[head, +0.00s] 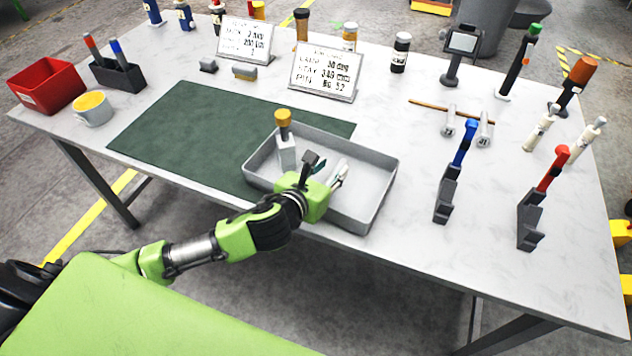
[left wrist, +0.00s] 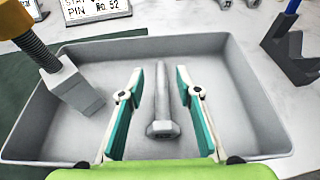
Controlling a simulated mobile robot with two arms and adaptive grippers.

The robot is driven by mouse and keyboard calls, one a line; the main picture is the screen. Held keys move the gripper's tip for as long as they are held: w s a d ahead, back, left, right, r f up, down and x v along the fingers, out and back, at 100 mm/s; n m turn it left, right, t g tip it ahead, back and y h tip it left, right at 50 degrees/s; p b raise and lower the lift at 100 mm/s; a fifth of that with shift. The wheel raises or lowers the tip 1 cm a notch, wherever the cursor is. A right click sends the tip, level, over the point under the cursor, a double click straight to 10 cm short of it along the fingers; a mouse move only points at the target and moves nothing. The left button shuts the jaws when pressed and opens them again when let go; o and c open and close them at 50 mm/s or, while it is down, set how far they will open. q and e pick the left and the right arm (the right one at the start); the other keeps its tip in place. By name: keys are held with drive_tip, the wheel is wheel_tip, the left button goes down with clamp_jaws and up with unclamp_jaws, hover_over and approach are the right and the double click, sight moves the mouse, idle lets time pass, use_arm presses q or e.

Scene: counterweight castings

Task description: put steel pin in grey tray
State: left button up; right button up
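The grey tray (head: 375,188) sits at the front edge of the table, partly on the green mat; it fills most of the left wrist view (left wrist: 270,115). A grey steel pin (left wrist: 162,100) with a wider faceted head appears to lie on the tray floor, head toward me. My left gripper (head: 340,172) is over the tray. Its teal-lined fingers (left wrist: 169,75) are apart, one on each side of the pin, with visible gaps. In the head view the pin is hidden or too small to tell. My right gripper is not in view.
A grey block with an orange-brown threaded top (head: 284,138) stands at the tray's left end, near my left gripper. Dark holders with blue (head: 465,142) and red (head: 552,168) handles stand farther right. The mat's left part is clear.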

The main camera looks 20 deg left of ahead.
use_arm(q)
drive_tip(key=v, duration=1)
drive_tip(key=shift+b, duration=0.35)
drive_tip(key=shift+s, duration=0.15)
